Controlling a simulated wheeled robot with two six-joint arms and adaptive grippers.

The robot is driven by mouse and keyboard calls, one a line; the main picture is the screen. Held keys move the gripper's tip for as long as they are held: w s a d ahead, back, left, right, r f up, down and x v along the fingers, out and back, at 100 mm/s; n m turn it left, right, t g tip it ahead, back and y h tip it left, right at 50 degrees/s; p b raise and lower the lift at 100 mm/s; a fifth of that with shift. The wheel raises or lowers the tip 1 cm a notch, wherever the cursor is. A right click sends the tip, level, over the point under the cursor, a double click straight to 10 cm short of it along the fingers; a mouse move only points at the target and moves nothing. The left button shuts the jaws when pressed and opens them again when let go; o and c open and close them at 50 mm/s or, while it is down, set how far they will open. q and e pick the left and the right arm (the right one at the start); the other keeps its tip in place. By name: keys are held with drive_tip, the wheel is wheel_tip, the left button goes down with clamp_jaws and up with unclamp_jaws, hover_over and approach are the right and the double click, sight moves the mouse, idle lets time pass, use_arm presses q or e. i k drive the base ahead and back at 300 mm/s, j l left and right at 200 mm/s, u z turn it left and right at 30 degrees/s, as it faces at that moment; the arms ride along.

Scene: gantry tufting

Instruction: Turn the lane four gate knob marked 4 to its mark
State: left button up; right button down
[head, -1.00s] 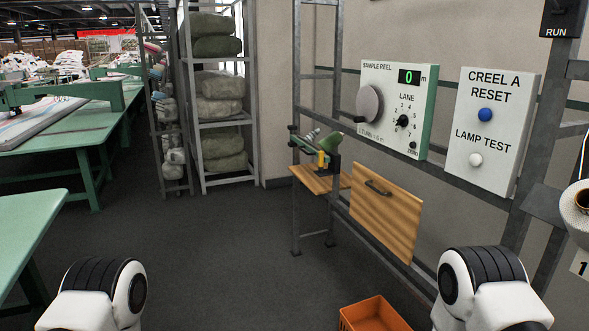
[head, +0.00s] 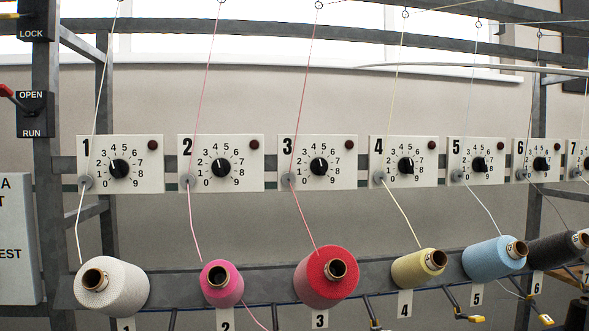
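The lane four gate plate (head: 420,178) is a white panel marked 4 on the rail, right of the middle in the head view. Its black knob (head: 405,166) sits in a dial numbered 0 to 9. A pale line on the knob seems to point up, near 4 or 5; it is too small to read surely. A dark red lamp is at the plate's upper right. A cream yarn runs through the grey guide (head: 379,176) at its left. Neither of my grippers is in view.
Similar gate plates stand left and right, such as plate 3 (head: 340,180) and plate 5 (head: 495,178). Yarn cones sit below, including the yellow cone (head: 413,270) over tag 4 (head: 405,304). Yarns run up to eyelets. A lever switch (head: 30,112) is at the left.

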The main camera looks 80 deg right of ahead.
sight(406, 164)
drive_tip(key=z, duration=3.05)
drive_tip(key=l+z, duration=0.15)
drive_tip(key=l, duration=0.3)
drive_tip(key=i+l+z, duration=0.2)
drive_tip(key=l, duration=0.3)
drive_tip(key=l+z, duration=0.15)
drive_tip(key=l, duration=0.3)
drive_tip(key=i+l+z, duration=0.2)
drive_tip(key=l, duration=0.25)
